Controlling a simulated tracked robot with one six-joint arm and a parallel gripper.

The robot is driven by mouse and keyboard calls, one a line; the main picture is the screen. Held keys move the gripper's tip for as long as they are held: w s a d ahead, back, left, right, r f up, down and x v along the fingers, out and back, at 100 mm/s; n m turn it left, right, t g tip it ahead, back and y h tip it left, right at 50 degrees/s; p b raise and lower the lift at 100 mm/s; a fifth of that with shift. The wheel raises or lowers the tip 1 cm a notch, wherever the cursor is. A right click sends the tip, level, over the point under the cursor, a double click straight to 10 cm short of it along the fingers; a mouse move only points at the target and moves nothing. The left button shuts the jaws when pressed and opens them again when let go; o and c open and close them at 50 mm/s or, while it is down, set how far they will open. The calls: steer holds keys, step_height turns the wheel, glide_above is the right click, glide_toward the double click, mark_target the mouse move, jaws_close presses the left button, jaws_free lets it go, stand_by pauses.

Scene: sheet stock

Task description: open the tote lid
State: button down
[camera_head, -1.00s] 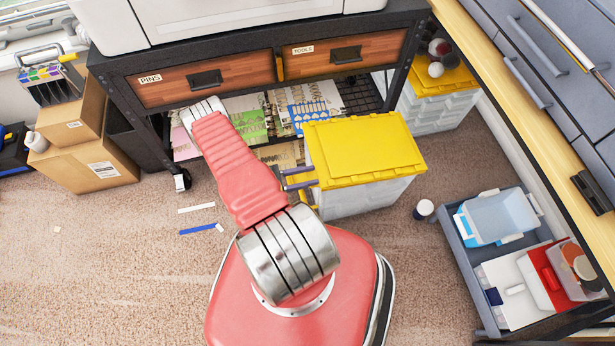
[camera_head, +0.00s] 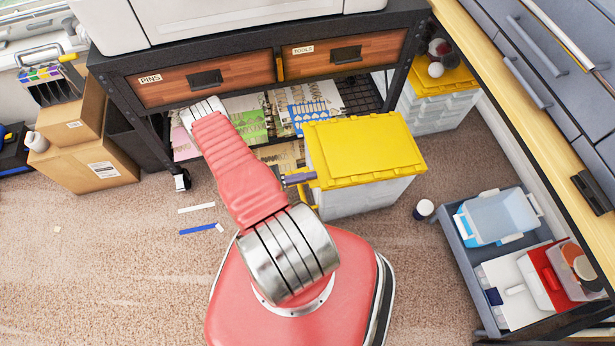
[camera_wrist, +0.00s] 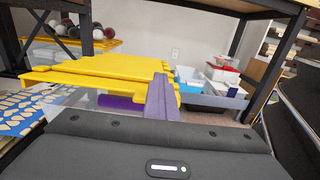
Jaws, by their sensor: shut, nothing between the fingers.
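The tote (camera_head: 365,195) is a pale, translucent box on the carpet. Its yellow lid (camera_head: 362,148) lies flat on top, closed as far as I can see. My gripper (camera_head: 312,177) has grey-purple fingers, shut and empty, at the lid's left edge. In the wrist view, one finger of my gripper (camera_wrist: 160,82) stands in front of the yellow lid (camera_wrist: 95,70), overlapping its near edge. More purple shows below the lid edge there. I cannot tell whether the fingertips touch the lid.
A dark workbench (camera_head: 240,50) with two wooden drawers stands behind, with sheets on its lower shelf. Another yellow-lidded tote (camera_head: 432,108) is at the back right. A small white-capped jar (camera_head: 424,208) and an open grey drawer (camera_head: 462,262) lie to the right.

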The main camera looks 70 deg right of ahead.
steer(key=c, duration=2.4)
jaws_free()
steer(key=shift+c, duration=0.2)
steer(key=o, duration=1.9)
steer(key=shift+w, duration=0.1)
steer(key=shift+c, duration=0.2)
steer(key=v, duration=1.4)
steer(key=shift+f, duration=0.15)
